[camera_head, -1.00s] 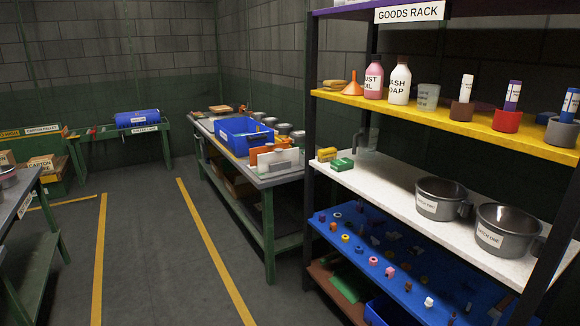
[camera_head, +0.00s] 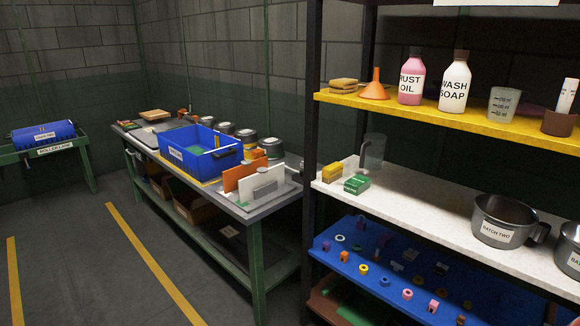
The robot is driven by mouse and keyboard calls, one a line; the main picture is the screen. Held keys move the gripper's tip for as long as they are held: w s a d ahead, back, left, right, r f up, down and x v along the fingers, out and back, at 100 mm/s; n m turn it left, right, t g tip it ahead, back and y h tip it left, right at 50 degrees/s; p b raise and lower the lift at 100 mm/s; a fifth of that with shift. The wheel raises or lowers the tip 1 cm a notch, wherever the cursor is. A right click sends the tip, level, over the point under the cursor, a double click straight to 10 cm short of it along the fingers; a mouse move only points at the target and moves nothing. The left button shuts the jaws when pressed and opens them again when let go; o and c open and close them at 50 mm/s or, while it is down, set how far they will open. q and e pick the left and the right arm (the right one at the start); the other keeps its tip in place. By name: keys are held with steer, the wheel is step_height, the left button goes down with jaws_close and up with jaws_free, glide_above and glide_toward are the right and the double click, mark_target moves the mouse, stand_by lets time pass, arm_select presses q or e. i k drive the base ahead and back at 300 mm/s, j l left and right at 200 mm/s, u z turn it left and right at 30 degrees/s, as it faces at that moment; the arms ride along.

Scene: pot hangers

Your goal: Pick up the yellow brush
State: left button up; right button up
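A small yellow block-shaped item (camera_head: 332,172), which looks like the yellow brush, lies on the white middle shelf (camera_head: 420,199) of the rack, near its left end. A similar green item (camera_head: 357,184) lies just to its right and a little nearer the front edge. A clear jug (camera_head: 373,152) stands behind them. Bristles are too small to make out. Neither of my grippers is in view.
The yellow shelf (camera_head: 440,112) above holds a sponge, an orange funnel and bottles. Metal pots (camera_head: 507,220) stand to the right on the white shelf. A dark rack post (camera_head: 309,120) borders the left. A workbench with a blue bin (camera_head: 200,150) stands behind; floor at left is clear.

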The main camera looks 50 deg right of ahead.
mark_target(331, 173)
steer(key=i+z, duration=0.25)
steer(key=i+j+z, duration=0.25)
steer(key=i, duration=0.2)
steer(key=i+j+z, duration=0.15)
steer(key=i+z, duration=0.15)
steer(key=i, duration=0.1)
